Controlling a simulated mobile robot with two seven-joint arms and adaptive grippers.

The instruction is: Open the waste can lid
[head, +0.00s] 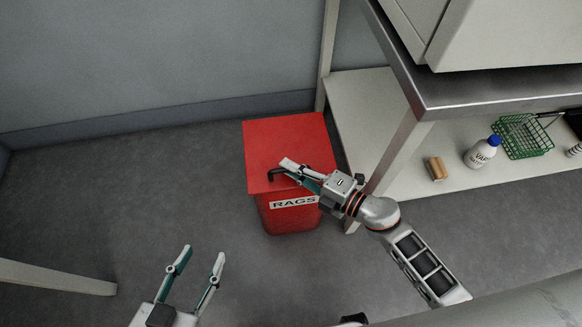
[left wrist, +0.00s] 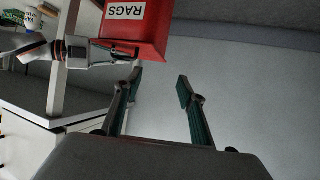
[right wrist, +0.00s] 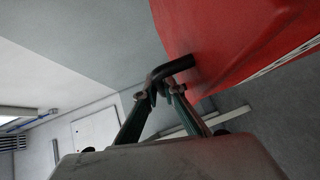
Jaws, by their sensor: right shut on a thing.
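The red waste can (head: 288,218) stands on the floor with a white RAGS label on its front. Its red lid (head: 285,139) lies flat on top and looks closed. A black bent handle (head: 277,173) sits at the lid's front left; it also shows in the right wrist view (right wrist: 172,67). My right gripper (head: 285,168) is at the lid's front edge, its fingers shut on the handle, as the right wrist view shows. My left gripper (head: 203,254) is open and empty over the floor, left of and nearer than the can.
A metal-topped bench (head: 480,97) with a pale lower shelf (head: 350,112) stands right of the can, its leg close beside it. The shelf holds a white bottle (head: 482,152), a green wire basket (head: 524,137) and a tan block (head: 436,168). The floor left of the can is clear.

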